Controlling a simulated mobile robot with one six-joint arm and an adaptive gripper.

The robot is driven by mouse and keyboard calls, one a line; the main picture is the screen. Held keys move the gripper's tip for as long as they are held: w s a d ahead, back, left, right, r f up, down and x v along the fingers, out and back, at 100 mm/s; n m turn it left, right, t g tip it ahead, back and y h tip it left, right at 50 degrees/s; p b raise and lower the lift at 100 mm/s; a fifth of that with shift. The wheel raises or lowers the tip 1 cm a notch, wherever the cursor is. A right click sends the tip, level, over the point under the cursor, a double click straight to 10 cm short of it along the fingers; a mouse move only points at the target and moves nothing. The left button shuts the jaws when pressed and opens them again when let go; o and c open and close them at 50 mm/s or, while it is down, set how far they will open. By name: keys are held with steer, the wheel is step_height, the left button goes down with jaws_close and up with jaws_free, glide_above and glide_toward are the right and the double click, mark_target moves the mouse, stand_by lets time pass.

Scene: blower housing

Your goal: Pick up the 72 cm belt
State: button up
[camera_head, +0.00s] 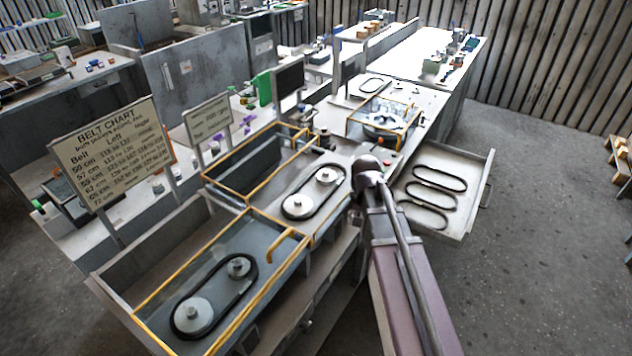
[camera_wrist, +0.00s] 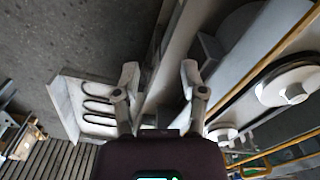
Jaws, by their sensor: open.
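Three black loop belts lie side by side in an open pale drawer at the right: a far one (camera_head: 440,170), a middle one (camera_head: 432,186) and a near one (camera_head: 424,206). I cannot read which is the 72 cm belt. The drawer (camera_head: 476,166) also shows in the wrist view (camera_wrist: 66,92), with the belts inside. My gripper (camera_wrist: 160,82) is open and empty, its two fingers apart in the wrist view. It hangs away from the drawer, over the bench edge. In the head view my arm hides the fingers.
Belts run around pulley pairs on the bench (camera_head: 325,176) and in the near yellow-framed bay (camera_head: 193,314). Another belt (camera_head: 371,77) lies farther back. A yellow-framed guard (camera_head: 384,108) stands near the drawer. A belt chart (camera_head: 112,150) stands left.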

steer(key=w+a+r+m+p, duration=0.2)
steer(key=w+a+r+p, duration=0.2)
steer(key=w, duration=0.4)
steer(key=w+a+r+m+p, duration=0.2)
steer(key=w+a+r+p, duration=0.1)
steer(key=w, duration=0.6)
step_height(320, 180, up, 2)
steer(key=shift+w+a+r+p, duration=0.2)
steer(key=shift+w+a+p, duration=0.05)
steer(key=shift+a+p, duration=0.2)
steer(key=shift+f, duration=0.15)
steer(key=b, duration=0.9)
glide_above(328, 194)
steer(key=f, duration=0.8)
steer(key=shift+w+d+f, duration=0.15)
steer(key=shift+w+f, duration=0.05)
steer(key=shift+s+f+b, duration=0.2)
steer(key=shift+f+b, duration=2.25)
steer(key=shift+f, duration=0.15)
jaws_close()
